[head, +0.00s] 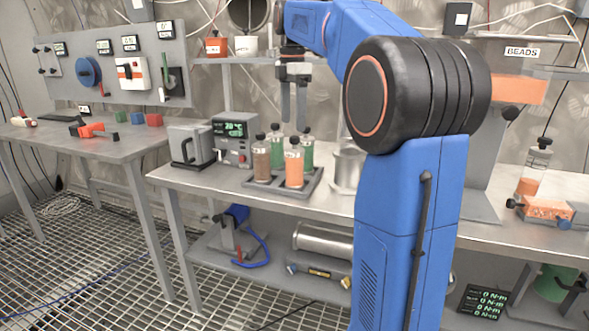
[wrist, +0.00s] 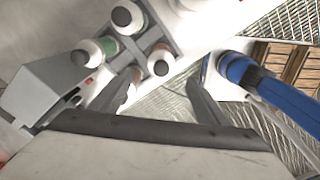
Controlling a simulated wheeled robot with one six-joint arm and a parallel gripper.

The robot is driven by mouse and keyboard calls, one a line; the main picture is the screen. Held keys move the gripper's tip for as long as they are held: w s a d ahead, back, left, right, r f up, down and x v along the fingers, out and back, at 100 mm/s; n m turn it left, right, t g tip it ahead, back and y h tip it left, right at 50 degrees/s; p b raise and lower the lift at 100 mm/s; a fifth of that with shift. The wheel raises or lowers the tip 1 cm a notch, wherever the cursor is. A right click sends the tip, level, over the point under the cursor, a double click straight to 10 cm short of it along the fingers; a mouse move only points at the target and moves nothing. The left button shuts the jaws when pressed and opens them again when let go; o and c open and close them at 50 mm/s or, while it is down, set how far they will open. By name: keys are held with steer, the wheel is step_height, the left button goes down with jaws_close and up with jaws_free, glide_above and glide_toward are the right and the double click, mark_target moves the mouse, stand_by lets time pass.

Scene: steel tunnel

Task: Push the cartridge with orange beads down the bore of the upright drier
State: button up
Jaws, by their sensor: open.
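The cartridge with orange beads (head: 294,165) stands upright at the front right of a grey rack (head: 262,184) on the main bench, with a dark knob on top. An upright metal cylinder (head: 347,168) stands right of the rack, partly hidden by my arm; I cannot tell whether it is the drier, and no bore shows. My gripper (head: 294,112) is open and empty, its fingers pointing down above the rack, apart from the cartridges. The wrist view shows the gripper (wrist: 160,90) over several dark cartridge caps; I cannot tell there which is orange.
A brown cartridge (head: 261,160) and green ones (head: 307,152) share the rack. At right are an orange-topped fixture (head: 549,208) and a bead bottle (head: 535,165). A left bench (head: 60,150) holds tools.

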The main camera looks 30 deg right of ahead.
mark_target(295, 137)
steer(key=shift+s+d+f, duration=0.1)
steer(key=shift+d+f, duration=0.05)
steer(key=shift+f, duration=1.7)
steer(key=shift+s+d+f, duration=0.1)
steer(key=shift+f, duration=1.75)
jaws_close()
